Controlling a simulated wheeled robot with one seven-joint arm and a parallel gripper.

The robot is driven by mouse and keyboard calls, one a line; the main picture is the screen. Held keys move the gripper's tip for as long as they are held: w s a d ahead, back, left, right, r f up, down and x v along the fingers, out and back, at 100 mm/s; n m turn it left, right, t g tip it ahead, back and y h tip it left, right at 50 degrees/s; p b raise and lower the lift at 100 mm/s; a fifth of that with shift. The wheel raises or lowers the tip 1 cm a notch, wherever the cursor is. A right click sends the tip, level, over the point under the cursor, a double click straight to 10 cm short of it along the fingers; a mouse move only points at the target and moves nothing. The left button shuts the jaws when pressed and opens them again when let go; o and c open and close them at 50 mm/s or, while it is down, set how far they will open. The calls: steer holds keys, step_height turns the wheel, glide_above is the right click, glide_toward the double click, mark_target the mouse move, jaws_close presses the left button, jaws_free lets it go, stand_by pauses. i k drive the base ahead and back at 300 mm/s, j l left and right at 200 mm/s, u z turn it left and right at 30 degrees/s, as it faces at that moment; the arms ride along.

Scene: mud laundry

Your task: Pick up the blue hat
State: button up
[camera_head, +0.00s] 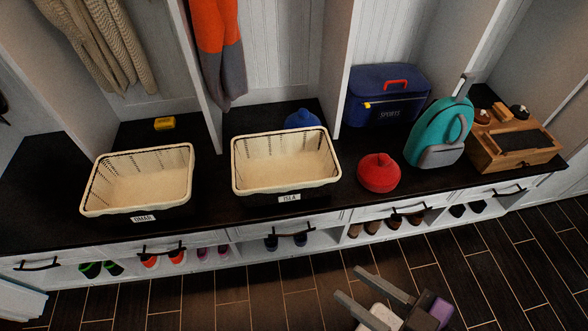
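The blue hat (302,119) sits on the dark bench top behind the right-hand basket, the one labelled ISLA. Its lower part is hidden by the basket's back rim. My gripper (351,283) is at the lower middle of the head view, over the floor in front of the bench. Its two fingers are spread apart with nothing between them, so it is open and empty. It is well away from the hat, below it and to the right in the picture.
The ISLA basket (285,184) and the OMAR basket (137,211) are empty. A red hat (379,173), teal backpack (440,132), blue sports bag (386,95) and wooden box (511,142) stand to the right. Cubby dividers rise behind. Drawers and shoes lie below.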

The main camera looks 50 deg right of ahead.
mark_target(303, 119)
steer(key=i+l+z, duration=0.3)
steer(key=l, duration=0.2)
steer(key=i+l+z, duration=0.35)
steer(key=i+l, duration=0.05)
steer(key=i, duration=0.05)
